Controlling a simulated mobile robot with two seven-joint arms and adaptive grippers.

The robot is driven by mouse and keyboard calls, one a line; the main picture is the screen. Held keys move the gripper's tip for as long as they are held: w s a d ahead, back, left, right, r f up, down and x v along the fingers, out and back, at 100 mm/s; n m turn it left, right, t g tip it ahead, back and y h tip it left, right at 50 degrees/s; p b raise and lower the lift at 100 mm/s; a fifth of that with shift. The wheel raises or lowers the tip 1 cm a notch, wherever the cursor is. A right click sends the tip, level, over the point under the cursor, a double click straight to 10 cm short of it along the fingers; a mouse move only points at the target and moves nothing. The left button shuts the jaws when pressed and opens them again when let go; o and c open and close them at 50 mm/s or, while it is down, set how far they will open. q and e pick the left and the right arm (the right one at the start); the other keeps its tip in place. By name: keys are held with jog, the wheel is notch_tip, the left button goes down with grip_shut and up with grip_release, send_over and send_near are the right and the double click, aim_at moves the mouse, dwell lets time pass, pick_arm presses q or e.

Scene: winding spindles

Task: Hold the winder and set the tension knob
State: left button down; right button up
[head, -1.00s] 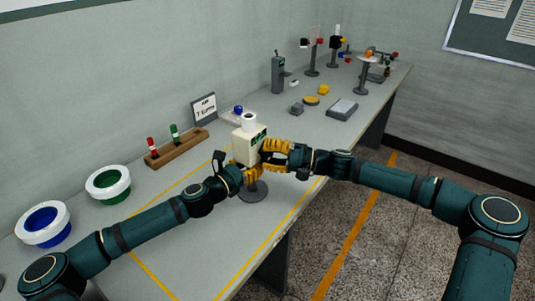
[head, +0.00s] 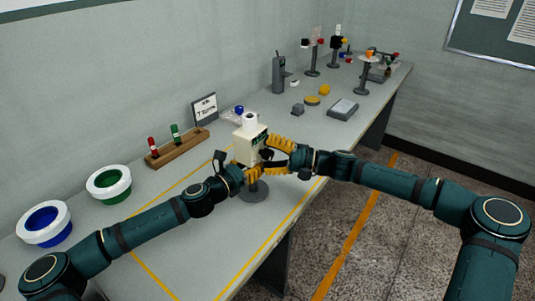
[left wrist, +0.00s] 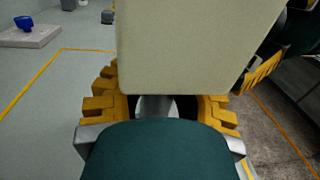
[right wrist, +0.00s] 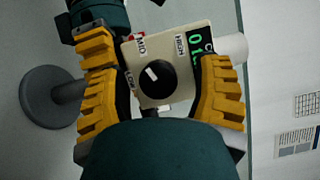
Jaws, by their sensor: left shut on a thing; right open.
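The winder (head: 249,145) is a cream box on a grey post with a round foot (head: 254,192), upright near the table's front edge. My left gripper (head: 247,176) is shut on the post just below the box; the left wrist view shows its yellow fingers on both sides of the post (left wrist: 156,106). The black tension knob (right wrist: 157,82) is on the winder's face, with LOW, MID and HIGH labels. Its white mark points between LOW and MID. A green display (right wrist: 195,48) is partly hidden. My right gripper (right wrist: 163,92) is open, its fingers on either side of the knob, apart from it.
A wooden rack (head: 181,147) with red and green pegs and a small sign (head: 205,109) stand behind. Blue (head: 44,223) and green (head: 109,183) bowls with white rims are at left. Several stands and small blocks fill the far table end.

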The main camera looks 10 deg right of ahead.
pick_arm(q)
jog(key=shift+f, duration=0.2)
pick_arm(e)
jog(key=v, duration=1.1)
jog(key=shift+d, duration=0.4)
pick_arm(q)
jog(key=c, duration=0.7)
grip_release()
jog(key=shift+o, duration=0.2)
jog(key=shift+r, duration=0.1)
